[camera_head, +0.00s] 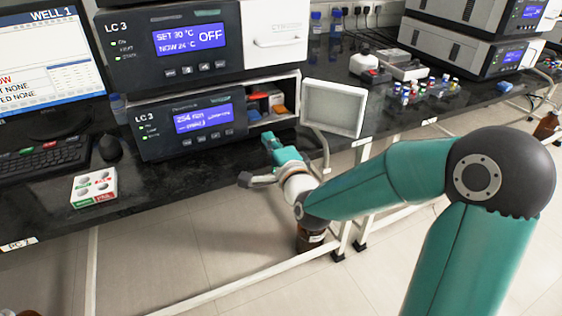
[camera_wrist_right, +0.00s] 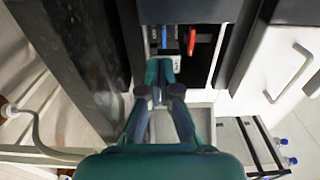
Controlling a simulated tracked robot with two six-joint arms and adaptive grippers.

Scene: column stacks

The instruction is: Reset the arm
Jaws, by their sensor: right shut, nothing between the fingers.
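My right arm (camera_head: 390,178) reaches in from the right of the head view, over the front of the dark bench. My right gripper (camera_head: 270,142) is shut and empty. It is in front of the open compartment of the lower LC 3 unit (camera_head: 188,128), beside its open door (camera_head: 334,107). In the right wrist view the gripper (camera_wrist_right: 159,68) points at the compartment, where a red item (camera_wrist_right: 192,42) and a blue item (camera_wrist_right: 164,38) show. My left gripper is in neither view.
An upper LC 3 unit (camera_head: 190,42) sits above the lower one. A monitor (camera_head: 48,55), keyboard (camera_head: 42,160), mouse (camera_head: 110,148) and a small button box (camera_head: 94,188) stand at the left. Several small vials (camera_head: 425,90) stand right of the door. A brown bottle (camera_head: 310,238) is below the bench edge.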

